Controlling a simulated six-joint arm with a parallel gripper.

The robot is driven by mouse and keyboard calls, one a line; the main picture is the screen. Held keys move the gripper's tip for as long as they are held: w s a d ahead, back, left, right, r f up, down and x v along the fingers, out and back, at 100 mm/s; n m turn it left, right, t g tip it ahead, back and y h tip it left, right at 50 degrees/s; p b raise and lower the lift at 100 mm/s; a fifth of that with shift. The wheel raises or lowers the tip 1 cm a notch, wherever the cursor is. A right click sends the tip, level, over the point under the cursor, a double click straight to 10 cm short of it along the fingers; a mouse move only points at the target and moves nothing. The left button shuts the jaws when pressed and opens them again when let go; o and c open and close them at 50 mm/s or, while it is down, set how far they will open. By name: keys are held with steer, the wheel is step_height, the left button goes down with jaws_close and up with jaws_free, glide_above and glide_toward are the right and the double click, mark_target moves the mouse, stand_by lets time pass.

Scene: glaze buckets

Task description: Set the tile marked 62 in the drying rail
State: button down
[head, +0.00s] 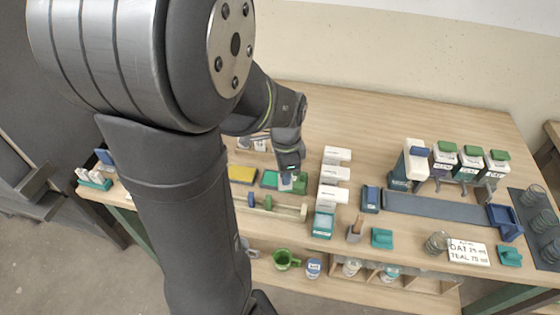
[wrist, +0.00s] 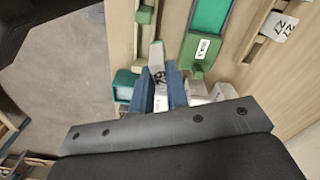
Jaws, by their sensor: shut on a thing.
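My gripper (wrist: 161,88) has blue fingers shut on a pale tile (wrist: 157,62). The tile stands up between the fingers, with a dark mark that looks like 62. In the head view my gripper (head: 289,172) is over the right end of the green tray, and the tile is hard to make out there. A pale wooden rail (head: 278,208) with blue and green blocks lies in front of it; part of it shows in the wrist view (wrist: 143,38). Another wooden rail (wrist: 258,48) holds a white tile (wrist: 278,26) with dark digits. I cannot tell which is the drying rail.
White boxes (head: 333,174) stand in a column just right of my gripper. The green tray (wrist: 209,16) with a labelled end block and a yellow tray (head: 242,174) lie nearby. The back of the table is clear.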

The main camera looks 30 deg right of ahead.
steer(key=shift+s+a+f+m, duration=0.2)
steer(key=shift+s+f+m, duration=0.3)
steer(key=shift+f+m, duration=0.5)
steer(key=shift+s+a+f+m, duration=0.15)
steer(key=shift+s+f+m, duration=0.4)
steer(key=shift+f, duration=0.75)
steer(key=shift+s+a+f+m, duration=0.2)
steer(key=shift+s+f+m, duration=0.25)
steer(key=shift+f+m, duration=0.55)
steer(key=shift+f, duration=0.45)
steer(key=c, duration=1.3)
jaws_free()
steer(key=shift+c, duration=0.2)
step_height(320, 180, up, 7)
steer(key=shift+f, duration=3.35)
